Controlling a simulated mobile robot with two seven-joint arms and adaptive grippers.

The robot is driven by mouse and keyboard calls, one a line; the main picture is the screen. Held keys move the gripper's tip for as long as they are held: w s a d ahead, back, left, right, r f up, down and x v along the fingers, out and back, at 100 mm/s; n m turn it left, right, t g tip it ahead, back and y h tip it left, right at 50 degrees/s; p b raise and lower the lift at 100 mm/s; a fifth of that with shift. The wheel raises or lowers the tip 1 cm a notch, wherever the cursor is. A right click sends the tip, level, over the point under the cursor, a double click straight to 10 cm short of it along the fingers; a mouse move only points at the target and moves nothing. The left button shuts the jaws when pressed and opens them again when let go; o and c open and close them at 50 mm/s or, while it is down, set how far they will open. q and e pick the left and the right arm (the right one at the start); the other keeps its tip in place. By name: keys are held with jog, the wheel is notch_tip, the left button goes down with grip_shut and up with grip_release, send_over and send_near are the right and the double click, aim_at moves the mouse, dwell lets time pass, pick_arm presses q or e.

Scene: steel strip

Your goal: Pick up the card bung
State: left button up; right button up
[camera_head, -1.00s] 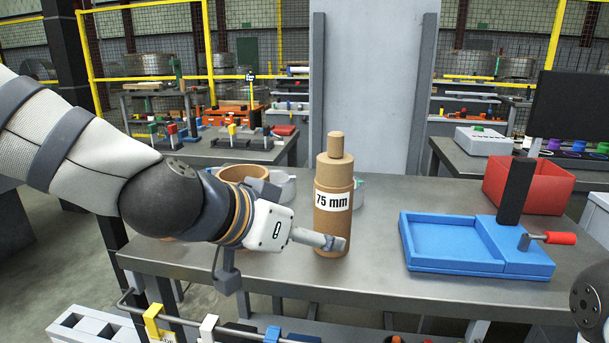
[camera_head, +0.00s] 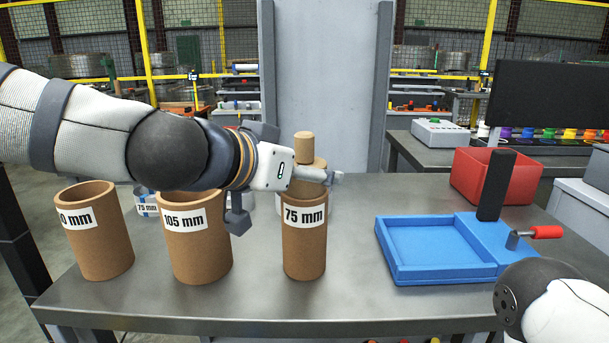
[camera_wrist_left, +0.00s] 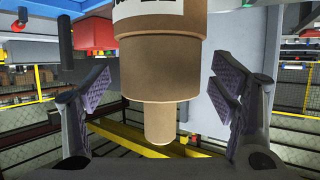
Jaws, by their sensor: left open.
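The card bung (camera_head: 303,148) is a brown stepped cylinder with a small knob on top. It stands upright in the mouth of the brown card tube marked 75 mm (camera_head: 304,245). My left gripper (camera_head: 328,177) is level with the bung's lower part and tube top in the head view, partly hiding them. In the left wrist view, upside down, the bung (camera_wrist_left: 158,100) lies between the spread fingers of the left gripper (camera_wrist_left: 160,95), with gaps on both sides. The fingers are open and empty. Part of my right arm shows at bottom right; its gripper is out of view.
Two wider card tubes stand left of the bung: the 105 mm tube (camera_head: 200,250) and another tube (camera_head: 95,245) with a partly readable label. A blue tray with a crank (camera_head: 440,276) and a red bin (camera_head: 465,180) are to the right. Bare steel table lies in front.

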pick_arm(q)
jog(key=shift+w+d+f, duration=0.15)
jog(key=shift+w+d, duration=0.1)
jog(key=shift+w, duration=0.1)
jog(key=shift+s+r, duration=0.1)
jog(key=shift+r, duration=0.15)
jog(key=c, duration=1.2)
